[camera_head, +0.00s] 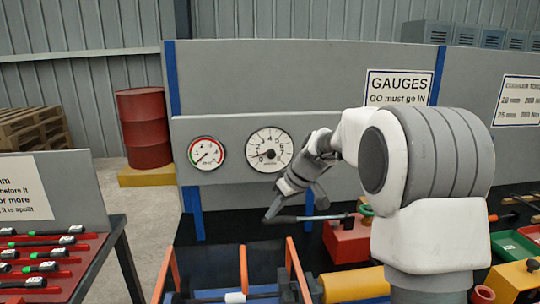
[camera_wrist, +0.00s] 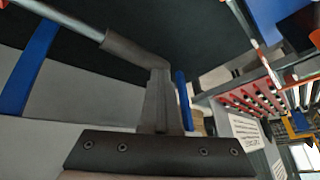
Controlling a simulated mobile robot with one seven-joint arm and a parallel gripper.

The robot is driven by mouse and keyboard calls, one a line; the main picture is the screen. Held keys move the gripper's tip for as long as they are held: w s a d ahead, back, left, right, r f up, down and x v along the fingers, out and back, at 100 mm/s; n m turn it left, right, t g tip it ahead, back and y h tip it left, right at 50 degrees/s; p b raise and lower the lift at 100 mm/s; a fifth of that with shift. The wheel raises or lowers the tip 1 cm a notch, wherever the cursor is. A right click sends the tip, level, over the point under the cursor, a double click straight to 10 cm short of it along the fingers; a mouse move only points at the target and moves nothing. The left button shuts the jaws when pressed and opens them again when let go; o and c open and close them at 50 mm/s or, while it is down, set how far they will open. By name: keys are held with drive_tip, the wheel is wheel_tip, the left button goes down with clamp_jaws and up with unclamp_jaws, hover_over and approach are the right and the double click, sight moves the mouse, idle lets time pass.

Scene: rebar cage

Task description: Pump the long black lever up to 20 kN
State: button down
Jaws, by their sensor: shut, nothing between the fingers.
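The long lever shows in the camera_head view as a near-level bar with a black grip (camera_head: 288,219) at its left end. Its other end reaches the red pump body (camera_head: 347,241). My gripper (camera_head: 269,212) is shut, with its fingertips down at the grip's left end. In the camera_wrist view the dark grip (camera_wrist: 132,48) and grey rod lie just beyond my shut fingers (camera_wrist: 160,75); nothing shows between them. I cannot tell whether they touch the grip. A small red-and-green gauge (camera_head: 206,153) and a larger white dial (camera_head: 270,149) hang on the panel. Their readings are too small to tell surely.
An orange-edged rack (camera_head: 244,268) stands in front of the lever. A red table with several tools (camera_head: 66,262) is at left. My arm hides part of the bench.

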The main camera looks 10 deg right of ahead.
drive_tip(key=shift+f, duration=0.2)
wheel_tip(320, 180, up, 10)
drive_tip(key=d+p, duration=0.2)
drive_tip(key=p, duration=0.4)
drive_tip(key=shift+d+f, duration=0.25)
drive_tip(key=shift+d, duration=0.1)
idle(1.1)
drive_tip(key=shift+a+f+b, duration=0.3)
drive_tip(key=shift+f+b, duration=0.35)
drive_tip(key=shift+f, duration=0.1)
drive_tip(key=shift+a+f+b, duration=0.25)
drive_tip(key=shift+f+b, duration=0.3)
